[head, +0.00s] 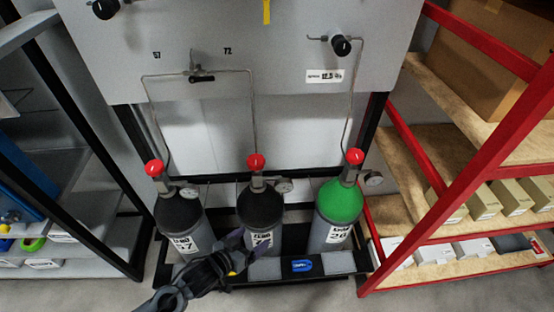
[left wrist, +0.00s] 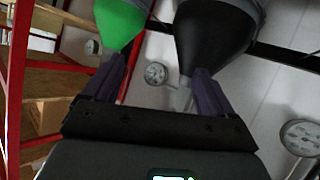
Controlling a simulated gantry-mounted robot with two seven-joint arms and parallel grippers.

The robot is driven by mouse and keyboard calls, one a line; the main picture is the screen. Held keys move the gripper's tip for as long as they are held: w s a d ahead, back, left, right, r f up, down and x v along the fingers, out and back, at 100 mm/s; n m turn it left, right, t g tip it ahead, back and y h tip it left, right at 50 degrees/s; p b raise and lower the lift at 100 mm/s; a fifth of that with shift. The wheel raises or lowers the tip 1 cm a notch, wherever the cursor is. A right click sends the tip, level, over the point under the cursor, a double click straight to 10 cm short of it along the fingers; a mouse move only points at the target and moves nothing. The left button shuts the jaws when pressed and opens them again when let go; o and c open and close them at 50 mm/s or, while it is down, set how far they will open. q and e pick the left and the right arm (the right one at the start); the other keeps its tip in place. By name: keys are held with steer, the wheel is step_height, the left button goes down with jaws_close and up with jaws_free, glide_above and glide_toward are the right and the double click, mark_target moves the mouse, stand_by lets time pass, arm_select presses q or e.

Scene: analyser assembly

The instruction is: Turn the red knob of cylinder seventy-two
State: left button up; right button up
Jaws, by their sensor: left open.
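Three gas cylinders stand in a rack in the head view, each with a red knob on top. The left cylinder (head: 183,222) and middle cylinder (head: 259,210) have black shoulders; the right one (head: 338,203) is green. Their knobs are the left red knob (head: 153,167), middle red knob (head: 256,161) and right red knob (head: 355,156). The label "72" (head: 228,51) is on the panel above; the middle cylinder's own label is too small to read surely. My left gripper (head: 238,250) is open, low before the middle cylinder, below its knob. The left wrist view shows its fingers (left wrist: 158,85) apart, with no knob between them.
Pressure gauges (head: 284,186) sit beside the valves, and thin pipes rise to the grey panel (head: 250,85). A red-framed shelf (head: 445,240) with boxes stands at right, and a dark-framed shelf (head: 95,165) at left. A blue item (head: 303,265) lies on the rack's front.

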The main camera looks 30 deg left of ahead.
arm_select(q)
steer(key=w+a+r+m+t+h+p, duration=0.1)
steer(key=w+a+r+m+t+h, duration=0.15)
steer(key=w+a+r, duration=0.3)
steer(key=m+t+h+p, duration=0.1)
steer(key=m+t+h, duration=0.1)
steer(key=m, duration=0.1)
glide_toward(263, 156)
steer(key=shift+n, duration=0.25)
steer(key=x, duration=0.3)
steer(key=b+x, duration=0.1)
steer(key=x, duration=0.2)
steer(key=shift+w+a+f, duration=0.1)
steer(key=shift+w+f, duration=0.1)
steer(key=shift+w, duration=0.25)
steer(key=shift+b+x, duration=0.3)
steer(key=shift+x, duration=0.75)
steer(key=c, duration=1)
